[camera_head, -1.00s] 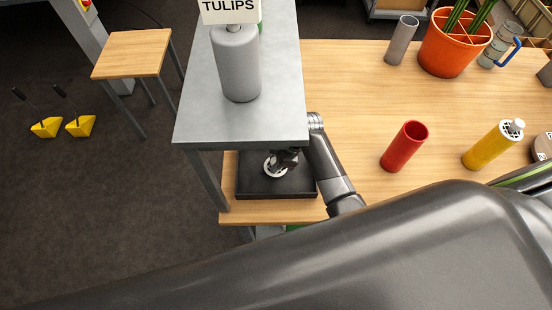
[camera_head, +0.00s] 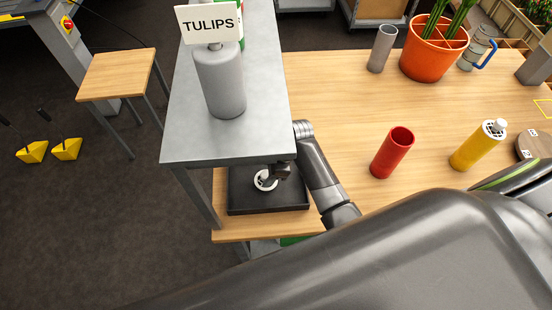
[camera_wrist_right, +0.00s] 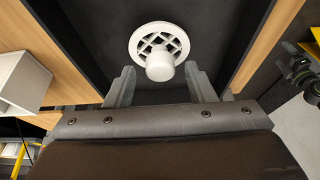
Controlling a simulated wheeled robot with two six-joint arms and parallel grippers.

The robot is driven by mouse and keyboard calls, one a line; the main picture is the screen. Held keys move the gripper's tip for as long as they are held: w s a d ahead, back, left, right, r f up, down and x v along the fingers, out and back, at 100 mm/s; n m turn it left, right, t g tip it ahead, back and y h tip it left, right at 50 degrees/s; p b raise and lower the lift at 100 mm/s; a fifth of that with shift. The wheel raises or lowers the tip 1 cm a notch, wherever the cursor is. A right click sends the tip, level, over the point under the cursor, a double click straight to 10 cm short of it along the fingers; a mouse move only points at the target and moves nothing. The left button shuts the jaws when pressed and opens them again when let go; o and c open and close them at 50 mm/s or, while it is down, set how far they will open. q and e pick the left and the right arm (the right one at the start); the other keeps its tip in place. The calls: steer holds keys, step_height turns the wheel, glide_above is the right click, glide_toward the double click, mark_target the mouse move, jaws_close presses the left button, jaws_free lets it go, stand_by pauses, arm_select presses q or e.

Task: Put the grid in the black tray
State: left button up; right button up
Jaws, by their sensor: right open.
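The grid (camera_head: 265,180) is a white round lattice disc with a knob. It is inside the black tray (camera_head: 240,208), which stands on the wooden table under the grey metal shelf. In the right wrist view the grid (camera_wrist_right: 142,46) appears to lie on the dark tray floor (camera_wrist_right: 95,35), its knob pointing toward my right gripper (camera_wrist_right: 162,88). The fingers are apart with nothing between them, just short of the knob. In the head view my right gripper (camera_head: 279,171) is beside the grid, partly hidden by the shelf edge. My left gripper is not in view.
The grey shelf (camera_head: 190,145) overhangs the tray and bears a grey cylinder (camera_head: 221,85) with a TULIPS sign. A red tube (camera_head: 391,155), a yellow cylinder (camera_head: 472,150) with a white top and an orange pot (camera_head: 430,62) stand to the right. Table between is clear.

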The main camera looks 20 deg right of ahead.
steer(key=v, duration=1)
steer(key=shift+r+b, duration=0.15)
steer(key=shift+b, duration=0.15)
steer(key=shift+s+d, duration=0.1)
